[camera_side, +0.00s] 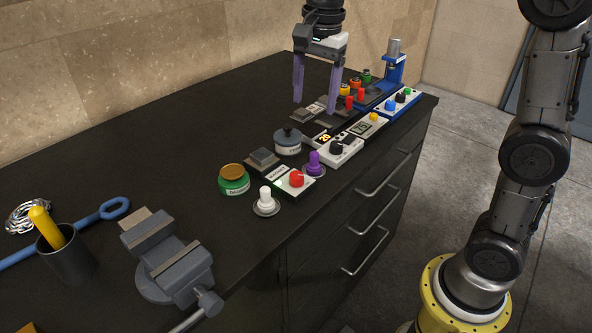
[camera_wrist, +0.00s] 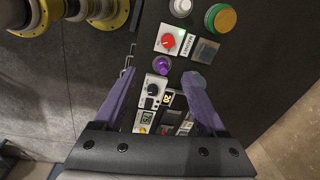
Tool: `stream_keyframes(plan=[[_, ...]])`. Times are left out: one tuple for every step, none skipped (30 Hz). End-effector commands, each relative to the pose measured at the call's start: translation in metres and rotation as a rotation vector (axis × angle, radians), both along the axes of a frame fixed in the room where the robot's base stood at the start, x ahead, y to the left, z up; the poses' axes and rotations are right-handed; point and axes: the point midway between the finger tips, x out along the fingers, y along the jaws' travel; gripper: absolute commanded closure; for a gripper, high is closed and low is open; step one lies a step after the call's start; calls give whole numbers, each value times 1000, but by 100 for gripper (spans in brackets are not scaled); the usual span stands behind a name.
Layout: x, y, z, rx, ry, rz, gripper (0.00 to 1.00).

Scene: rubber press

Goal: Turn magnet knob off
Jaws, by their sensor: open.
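The magnet knob is a red knob (camera_side: 297,179) on a small white panel (camera_side: 281,188) on the black bench in the side view. My gripper (camera_side: 313,106) has purple fingers, spread apart and empty. It hangs pointing down above the far part of the bench, well behind and above the red knob in the side view. In the wrist view the fingertips (camera_wrist: 158,74) stand apart below the knob. The knob's exact setting is too small to tell.
A white toggle (camera_side: 266,199), a green-and-orange button (camera_side: 233,179) and a purple knob (camera_side: 314,162) surround the panel. A white box with a black knob (camera_side: 338,150) stands behind it. A grey vise (camera_side: 165,255) is at the front left.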

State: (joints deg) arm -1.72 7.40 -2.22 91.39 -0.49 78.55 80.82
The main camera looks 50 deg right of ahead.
Motion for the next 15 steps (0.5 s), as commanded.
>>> stream_keyframes(plan=[[16, 2, -12, -1, 30, -9, 27], [23, 2, -18, -1, 44, -8, 27], [31, 3, -26, -2, 61, -6, 27], [37, 4, -32, -2, 72, -4, 27], [41, 5, -38, -3, 84, -3, 27], [45, 5, -46, -4, 98, -1, 27], [48, 6, -50, -5, 108, 0, 27], [49, 6, -55, -5, 119, 1, 27], [49, 6, -60, -5, 131, 2, 27], [50, 6, -63, -6, 138, 3, 27], [50, 6, -66, -5, 142, 3, 27], [50, 7, -69, -6, 146, 4, 27], [49, 7, -71, -6, 147, 4, 27], [49, 7, -74, -6, 148, 4, 27], [49, 7, -78, -6, 148, 5, 27]])
